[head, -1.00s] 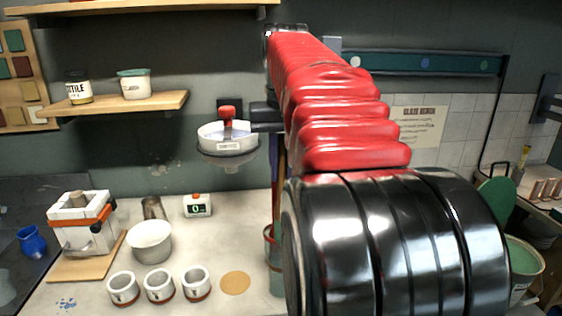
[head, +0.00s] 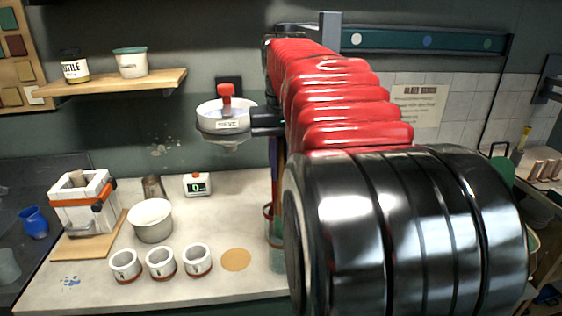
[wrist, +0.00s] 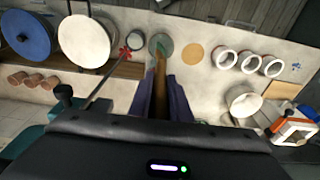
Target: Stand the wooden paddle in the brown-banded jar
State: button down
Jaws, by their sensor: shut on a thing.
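My gripper (wrist: 161,92) is shut on the wooden paddle (wrist: 160,72), a brown strip running up between its dark purple fingers in the wrist view. In the head view the paddle hangs roughly upright, largely hidden by my arm.
A dark-rimmed round vessel (wrist: 140,59) and a red star-shaped thing (wrist: 125,52) are close by. Left of the jar lie an orange disc (head: 236,260) and three white cups (head: 161,263). A white bowl (head: 150,221) stands behind them.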

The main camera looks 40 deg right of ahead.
jog(key=shift+f, duration=2.65)
jog(key=c, duration=1.6)
grip_release()
jog(key=shift+o, duration=0.2)
notch_tip(320, 180, up, 14)
jog(key=s+a, duration=0.1)
jog(key=shift+f, duration=0.2)
jog(key=shift+s+a, duration=0.1)
